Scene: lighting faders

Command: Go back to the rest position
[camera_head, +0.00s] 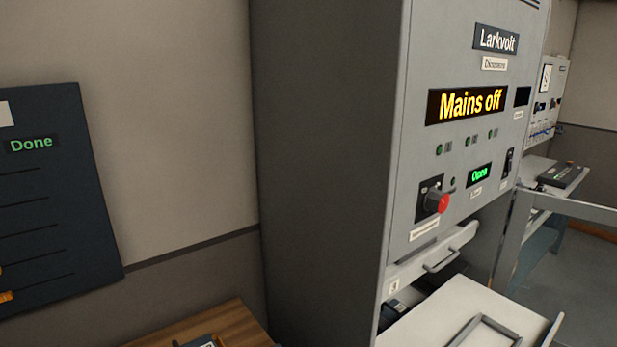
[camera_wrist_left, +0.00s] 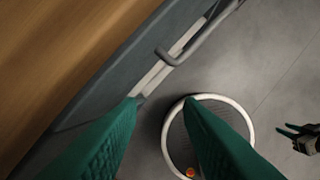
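My left gripper (camera_wrist_left: 160,101) shows in the left wrist view as two green ribbed fingers. Neither gripper shows in the head view. The grey dimmer cabinet (camera_head: 322,150) stands there, its display (camera_head: 466,104) reading "Mains off". A smaller display (camera_head: 479,175) reads "Open", below and right of it. A red-capped rotary knob (camera_head: 437,203) sits to its left.
A dark fader panel (camera_head: 60,190) on the left wall reads "Done". A wooden tabletop (camera_head: 235,322) is below it. A pale drawer or shelf (camera_head: 440,325) juts out from the cabinet's lower front.

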